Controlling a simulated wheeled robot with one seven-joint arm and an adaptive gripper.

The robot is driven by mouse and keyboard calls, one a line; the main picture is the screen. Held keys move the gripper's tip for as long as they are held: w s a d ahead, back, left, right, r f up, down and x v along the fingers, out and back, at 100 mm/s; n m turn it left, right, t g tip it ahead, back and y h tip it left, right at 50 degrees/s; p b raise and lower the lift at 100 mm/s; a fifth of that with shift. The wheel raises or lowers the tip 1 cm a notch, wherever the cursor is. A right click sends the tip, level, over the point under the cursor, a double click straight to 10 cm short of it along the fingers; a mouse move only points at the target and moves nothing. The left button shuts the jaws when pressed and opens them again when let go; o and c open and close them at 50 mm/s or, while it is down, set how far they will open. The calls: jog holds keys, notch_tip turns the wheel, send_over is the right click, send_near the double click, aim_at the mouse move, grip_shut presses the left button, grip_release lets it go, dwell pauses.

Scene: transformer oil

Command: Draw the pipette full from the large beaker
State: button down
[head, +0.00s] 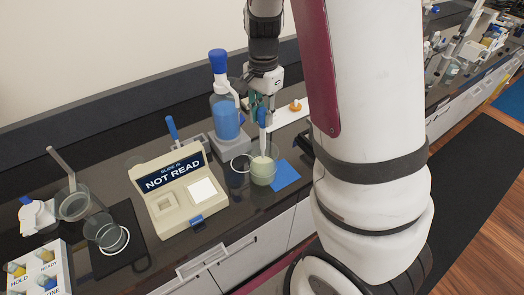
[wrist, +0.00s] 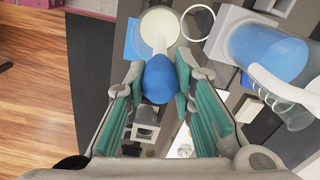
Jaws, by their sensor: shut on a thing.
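My gripper (head: 263,106) is above the counter with its jaws shut on the blue bulb of the pipette (head: 263,118). The pipette hangs upright, its tip inside the large beaker (head: 263,176). The beaker is clear and holds a pale yellow-green liquid; whether the tip is under the liquid surface is hard to tell. In the wrist view the blue pipette bulb (wrist: 160,78) sits between the green finger pads of my gripper (wrist: 160,88), and the beaker (wrist: 158,28) lies just beyond it. The level inside the pipette is not visible.
A bottle of blue liquid (head: 226,118) with a blue cap stands behind left of the beaker. A blue square pad (head: 286,174) lies right of it. A box labelled "NOT READ" (head: 172,190) stands open at left. Beakers (head: 104,232) and a label card (head: 38,268) are further left.

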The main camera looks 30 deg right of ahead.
aim_at(263, 131)
jog(key=shift+f+b, duration=0.8)
jog(key=shift+f, duration=2.35)
jog(key=shift+r+p, duration=1.55)
jog(key=shift+r, duration=4.6)
jog(key=shift+r, duration=1.9)
